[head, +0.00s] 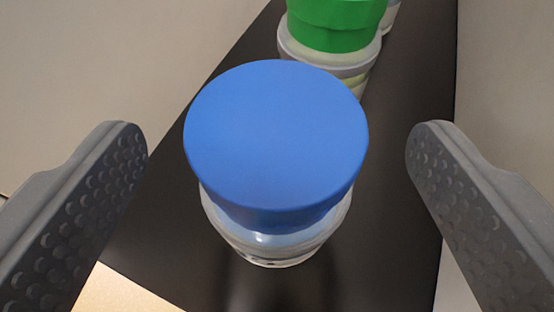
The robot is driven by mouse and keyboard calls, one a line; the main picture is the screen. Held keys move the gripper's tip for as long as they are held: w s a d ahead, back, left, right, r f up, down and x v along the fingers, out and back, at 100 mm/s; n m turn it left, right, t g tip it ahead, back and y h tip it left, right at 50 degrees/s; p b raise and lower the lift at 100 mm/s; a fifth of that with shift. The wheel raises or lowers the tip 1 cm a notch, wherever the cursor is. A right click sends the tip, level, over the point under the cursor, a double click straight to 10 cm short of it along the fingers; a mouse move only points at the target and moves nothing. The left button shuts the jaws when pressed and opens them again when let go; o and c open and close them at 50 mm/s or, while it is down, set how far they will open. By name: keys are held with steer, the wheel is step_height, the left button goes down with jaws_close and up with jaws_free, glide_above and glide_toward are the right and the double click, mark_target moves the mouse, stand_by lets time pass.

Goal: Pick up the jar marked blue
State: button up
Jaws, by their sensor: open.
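The jar marked blue (276,145) has a wide blue lid and a clear body, most of which is hidden under the lid. It stands upright on a dark shelf-like surface (395,200) in the middle of the head view. My gripper (276,150) is open, with one grey studded finger to the left of the jar and one to the right. There is a visible gap between each finger and the lid, and neither appears to touch it.
A jar with a green lid (334,22) stands just behind the blue one, partly cut off by the top edge. Part of another pale jar (391,15) shows behind it. The dark surface is narrow, with pale areas on both sides.

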mark_target(275, 111)
steer(key=shift+b+x, duration=0.9)
steer(key=shift+x, duration=1.75)
steer(key=shift+f, duration=0.1)
steer(key=shift+s, duration=0.1)
steer(key=c, duration=1.5)
